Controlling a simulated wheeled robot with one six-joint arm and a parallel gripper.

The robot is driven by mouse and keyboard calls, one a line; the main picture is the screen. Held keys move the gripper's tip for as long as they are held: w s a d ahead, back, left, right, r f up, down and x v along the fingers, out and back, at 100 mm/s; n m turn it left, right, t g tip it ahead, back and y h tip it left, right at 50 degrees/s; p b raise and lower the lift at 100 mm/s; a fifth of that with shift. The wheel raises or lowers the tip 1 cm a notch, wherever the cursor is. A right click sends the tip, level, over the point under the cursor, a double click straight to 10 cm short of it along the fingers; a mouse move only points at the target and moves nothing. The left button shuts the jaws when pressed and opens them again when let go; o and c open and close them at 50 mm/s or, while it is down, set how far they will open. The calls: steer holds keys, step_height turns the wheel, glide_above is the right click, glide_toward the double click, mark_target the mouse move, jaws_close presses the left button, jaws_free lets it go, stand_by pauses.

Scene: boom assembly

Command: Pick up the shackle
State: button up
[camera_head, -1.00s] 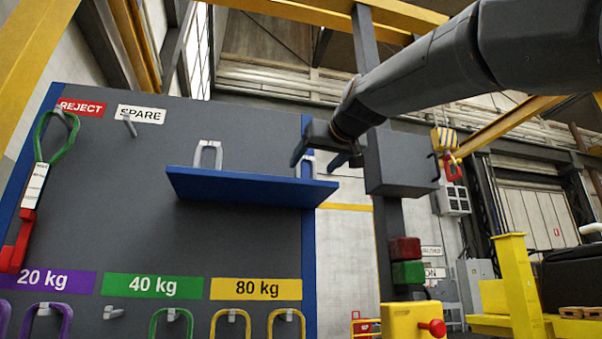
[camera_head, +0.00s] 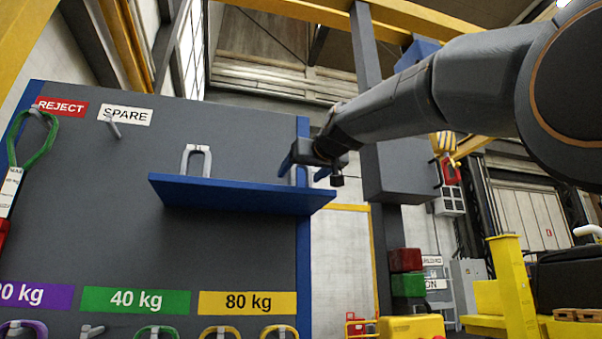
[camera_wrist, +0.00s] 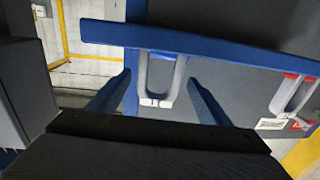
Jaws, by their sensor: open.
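Two grey U-shaped shackles stand on a blue shelf (camera_head: 235,196) on the grey board. The left shackle (camera_head: 196,161) is in plain view in the head view. The right shackle (camera_head: 301,176) is partly hidden by my gripper (camera_head: 306,172). In the wrist view, where the scene is upside down, that shackle (camera_wrist: 158,82) shows between the two blue fingers of my gripper (camera_wrist: 158,80), which is open. Gaps show on both sides of it, and I cannot tell how deep it lies between the fingers. The other shackle (camera_wrist: 293,96) is farther right there.
The shelf edge (camera_wrist: 210,47) runs close by the fingertips. A green sling (camera_head: 38,140) hangs at the board's left, by the REJECT sign (camera_head: 61,107). A grey box on a post (camera_head: 400,170) stands right of my gripper.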

steer(key=shift+x, duration=0.75)
steer(key=c, duration=1.5)
steer(key=shift+o, duration=0.2)
steer(key=shift+r, duration=0.2)
step_height(320, 180, up, 10)
steer(key=shift+f+p, duration=0.15)
steer(key=shift+p, duration=0.9)
